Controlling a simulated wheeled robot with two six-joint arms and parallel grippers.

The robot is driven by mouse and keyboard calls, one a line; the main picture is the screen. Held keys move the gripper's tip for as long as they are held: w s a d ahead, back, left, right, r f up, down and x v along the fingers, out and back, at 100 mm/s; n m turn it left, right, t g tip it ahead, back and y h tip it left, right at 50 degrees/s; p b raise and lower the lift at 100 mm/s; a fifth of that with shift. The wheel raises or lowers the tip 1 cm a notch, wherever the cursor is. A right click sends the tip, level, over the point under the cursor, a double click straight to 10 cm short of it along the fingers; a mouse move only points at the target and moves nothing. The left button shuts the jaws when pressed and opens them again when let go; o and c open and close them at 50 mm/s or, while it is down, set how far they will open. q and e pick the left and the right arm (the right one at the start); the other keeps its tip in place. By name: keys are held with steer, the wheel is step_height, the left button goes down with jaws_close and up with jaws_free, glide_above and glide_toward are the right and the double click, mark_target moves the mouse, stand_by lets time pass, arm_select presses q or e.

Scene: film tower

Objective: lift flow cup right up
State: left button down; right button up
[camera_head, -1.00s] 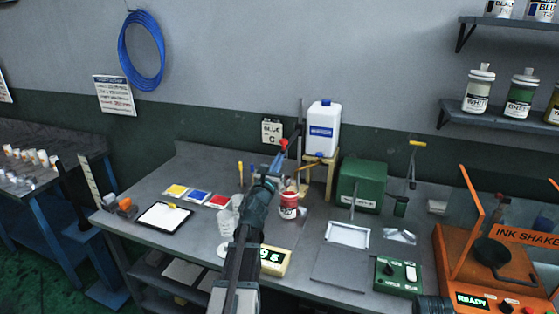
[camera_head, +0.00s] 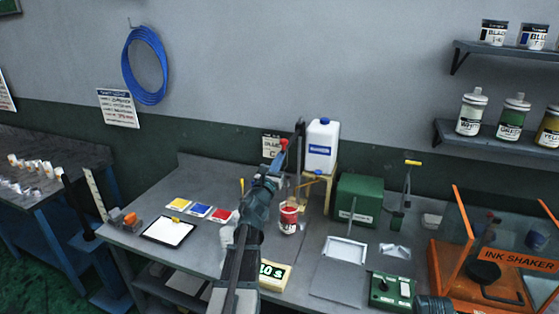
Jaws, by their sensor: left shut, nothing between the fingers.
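A dark thin rod with a yellow cross handle (camera_head: 413,163) stands upright to the right of the green box. A small dark green cup (camera_head: 397,221) is at its lower end. This looks like the flow cup; its detail is too small to make out. My left gripper (camera_head: 281,151) is shut and empty, pointing up and away, with a red spot at its tip. It appears in front of the wall sign, well to the left of the yellow handle. My right gripper is not in view.
A green box (camera_head: 358,200) stands between my left gripper and the yellow handle. A red-and-white can (camera_head: 289,218) and a white jug (camera_head: 322,146) on a wooden stand are near my arm. The orange ink shaker (camera_head: 500,265) stands at right.

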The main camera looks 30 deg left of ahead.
arm_select(q)
steer(key=s+d+f+b, duration=0.2)
steer(key=s+f+b, duration=0.4)
steer(key=s, duration=0.3)
steer(key=shift+s+d+f, duration=0.15)
steer(key=shift+s+f, duration=0.05)
steer(key=shift+s, duration=0.05)
steer(key=d+f+n+g, duration=1.1)
steer(key=d+f+n, duration=0.8)
steer(key=d+n, duration=0.25)
steer(key=s+d+f+n+g+h, duration=0.1)
steer(key=s+d+f+n+g, duration=0.3)
steer(key=s+d, duration=0.5)
steer(key=s+d+f+n+g+h, duration=0.2)
steer(key=s+d+f+n+g, duration=0.2)
steer(key=s+d, duration=0.5)
steer(key=shift+d+g, duration=0.7)
steer(key=shift+g, duration=0.1)
